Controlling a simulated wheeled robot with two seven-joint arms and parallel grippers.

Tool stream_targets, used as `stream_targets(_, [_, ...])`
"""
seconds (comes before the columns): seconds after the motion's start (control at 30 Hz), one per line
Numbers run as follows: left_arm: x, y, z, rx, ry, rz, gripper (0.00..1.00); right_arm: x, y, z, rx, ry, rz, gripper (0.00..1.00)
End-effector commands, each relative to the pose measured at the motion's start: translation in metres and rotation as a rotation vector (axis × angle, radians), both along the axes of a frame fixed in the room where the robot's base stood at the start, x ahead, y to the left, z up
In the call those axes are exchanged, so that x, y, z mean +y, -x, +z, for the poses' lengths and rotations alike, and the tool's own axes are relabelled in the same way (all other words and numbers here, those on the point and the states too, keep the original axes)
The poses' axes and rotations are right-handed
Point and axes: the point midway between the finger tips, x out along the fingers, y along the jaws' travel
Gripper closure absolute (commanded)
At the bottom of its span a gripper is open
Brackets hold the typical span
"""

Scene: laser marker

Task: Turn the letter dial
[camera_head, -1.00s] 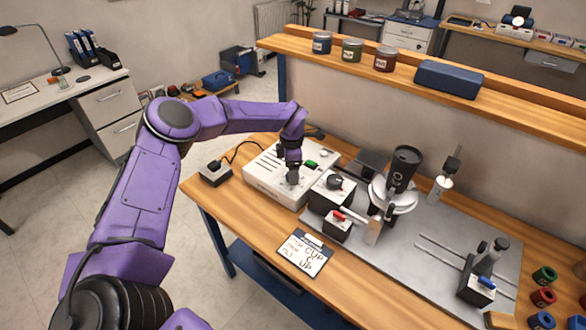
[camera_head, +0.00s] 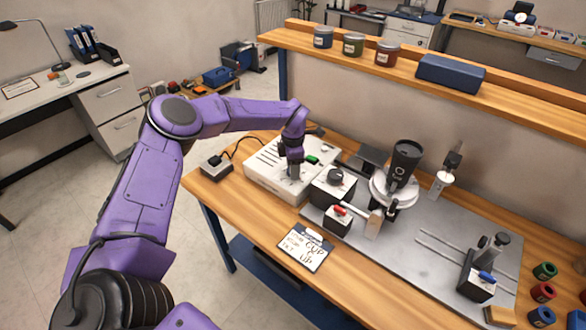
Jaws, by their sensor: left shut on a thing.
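My left gripper (camera_head: 294,173) points down at the top of the white control box (camera_head: 262,178), near its front right part. It is shut on a small knob there, taken to be the letter dial, which the fingers mostly hide. I cannot read any letters on it. A green switch (camera_head: 312,160) is lit or coloured on the same box, just right of the gripper. My right gripper is not in view.
A black box with a round knob (camera_head: 336,175) stands close right of the gripper. A shelf (camera_head: 520,87) runs behind.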

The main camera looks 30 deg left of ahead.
Motion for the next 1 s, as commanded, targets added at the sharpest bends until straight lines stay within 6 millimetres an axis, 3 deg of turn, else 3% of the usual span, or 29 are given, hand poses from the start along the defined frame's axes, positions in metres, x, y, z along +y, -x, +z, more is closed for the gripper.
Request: stream_targets(1.0, [0.001,-0.001,-0.005,-0.004,0.000,0.914,0.84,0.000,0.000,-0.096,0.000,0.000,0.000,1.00])
